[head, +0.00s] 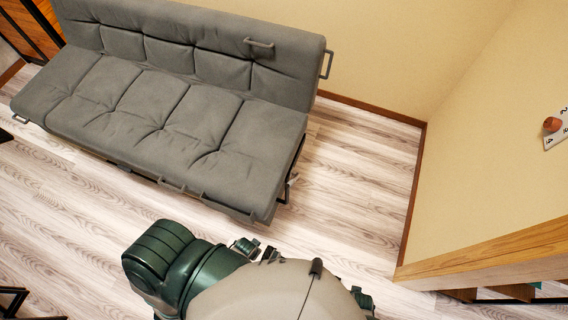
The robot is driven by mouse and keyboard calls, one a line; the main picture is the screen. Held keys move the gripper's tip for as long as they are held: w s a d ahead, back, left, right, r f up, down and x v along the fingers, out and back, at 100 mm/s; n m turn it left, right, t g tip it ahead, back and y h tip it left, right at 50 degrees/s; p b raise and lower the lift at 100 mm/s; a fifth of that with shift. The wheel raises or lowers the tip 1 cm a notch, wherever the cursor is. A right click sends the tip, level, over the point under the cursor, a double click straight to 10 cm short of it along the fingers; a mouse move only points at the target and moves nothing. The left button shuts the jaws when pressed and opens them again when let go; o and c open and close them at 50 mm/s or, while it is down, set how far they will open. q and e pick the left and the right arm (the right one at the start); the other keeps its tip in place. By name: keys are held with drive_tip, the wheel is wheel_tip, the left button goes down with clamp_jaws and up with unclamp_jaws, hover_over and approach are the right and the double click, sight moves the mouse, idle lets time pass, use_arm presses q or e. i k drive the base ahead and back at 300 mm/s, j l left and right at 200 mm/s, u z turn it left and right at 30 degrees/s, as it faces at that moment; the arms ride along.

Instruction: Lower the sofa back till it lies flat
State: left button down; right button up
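A grey sofa (145,112) stands against the back wall in the upper left of the head view. Its back (190,42) is upright, tilted slightly away from the seat. A grey handle (259,43) is on the face of the back near its top edge. Another handle (327,64) sticks out at the right end of the back. A rail-like handle (172,186) runs along the seat's front lower edge. Neither gripper is in view. Parts of my own body fill the bottom middle, apart from the sofa.
Pale wooden floor (355,160) is clear to the right of the sofa and in front of it. A cream wall (490,120) closes off the right side. A wooden ledge (490,255) is at the lower right. A dark object (12,298) shows at the lower left.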

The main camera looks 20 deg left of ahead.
sight(279, 65)
drive_tip(key=k+u, duration=0.1)
drive_tip(key=u, duration=0.5)
drive_tip(key=i+l, duration=0.35)
drive_tip(key=i+u, duration=0.1)
drive_tip(key=u, duration=0.5)
drive_tip(key=i+l+u, duration=0.2)
drive_tip(key=l+u, duration=0.15)
drive_tip(key=i+l+u, duration=0.1)
drive_tip(key=l+u, duration=0.25)
drive_tip(key=i+l+u, duration=0.1)
drive_tip(key=l+u, duration=0.25)
drive_tip(key=l, duration=0.1)
